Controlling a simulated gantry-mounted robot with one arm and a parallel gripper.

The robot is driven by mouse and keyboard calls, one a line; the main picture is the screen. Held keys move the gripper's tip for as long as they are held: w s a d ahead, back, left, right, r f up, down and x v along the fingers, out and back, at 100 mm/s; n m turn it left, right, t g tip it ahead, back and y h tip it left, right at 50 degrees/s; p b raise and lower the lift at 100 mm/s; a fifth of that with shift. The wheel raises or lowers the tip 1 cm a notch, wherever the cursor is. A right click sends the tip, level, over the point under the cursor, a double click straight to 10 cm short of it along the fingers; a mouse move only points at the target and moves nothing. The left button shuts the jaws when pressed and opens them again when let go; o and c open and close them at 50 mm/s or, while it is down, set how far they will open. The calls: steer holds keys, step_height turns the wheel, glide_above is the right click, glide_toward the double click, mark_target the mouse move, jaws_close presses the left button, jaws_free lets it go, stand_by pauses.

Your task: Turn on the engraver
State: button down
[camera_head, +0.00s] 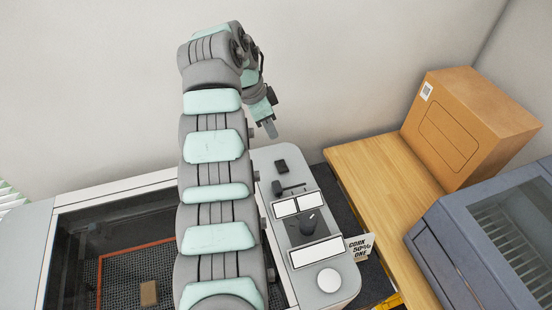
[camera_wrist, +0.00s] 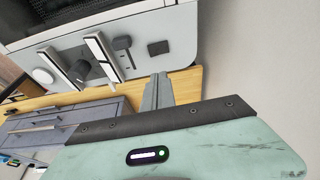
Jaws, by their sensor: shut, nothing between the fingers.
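The engraver (camera_head: 118,186) stands at the lower left in the head view, a light grey machine with a dark window lid. Its control panel (camera_head: 268,160) carries a dark square piece (camera_head: 282,165), a dark switch-like piece with a bar (camera_head: 278,188), white plates, a dark knob (camera_head: 307,223) and a round white button (camera_head: 329,280). In the wrist view the square piece (camera_wrist: 158,47), switch-like piece (camera_wrist: 122,43) and knob (camera_wrist: 80,71) show too. My gripper (camera_head: 270,129) is shut and empty, above and behind the panel's far end. Its fingers (camera_wrist: 157,92) point toward the panel in the wrist view.
A wooden bench (camera_head: 372,165) right of the engraver holds a cardboard box (camera_head: 465,125). A blue-grey machine (camera_head: 480,245) stands at the lower right. A small card reading "CORK 50% ON!" (camera_head: 360,246) stands beside the panel. The wall is close behind my arm.

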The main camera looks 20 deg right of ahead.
mark_target(285, 169)
steer(key=shift+s+a+r, duration=0.15)
steer(key=shift+s+r, duration=0.2)
steer(key=shift+s, duration=0.05)
steer(key=shift+f, duration=0.1)
steer(key=p+x, duration=0.1)
steer(key=x, duration=0.3)
steer(key=p+x, duration=0.1)
steer(key=x, duration=0.3)
steer(key=s+a+p+x, duration=0.1)
steer(key=x, duration=0.3)
steer(key=shift+d+f, duration=0.1)
steer(key=shift+f, duration=0.95)
steer(key=shift+w, duration=0.1)
